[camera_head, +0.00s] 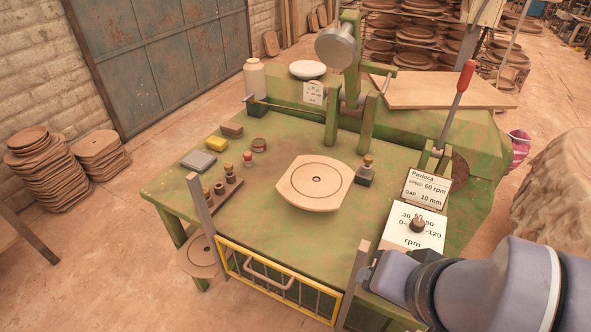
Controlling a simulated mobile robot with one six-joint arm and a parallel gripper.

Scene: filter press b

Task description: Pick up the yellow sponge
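The yellow sponge (217,143) lies flat on the left part of the green machine table. It sits between a grey flat pad and a brown block, apart from both as far as I can see. Nothing covers it. My arm shows at the lower right, far across the table from the sponge. The fingers of my gripper do not show.
A yellow guard (277,281) stands at the front edge, and a lever (455,103) rises at the right.

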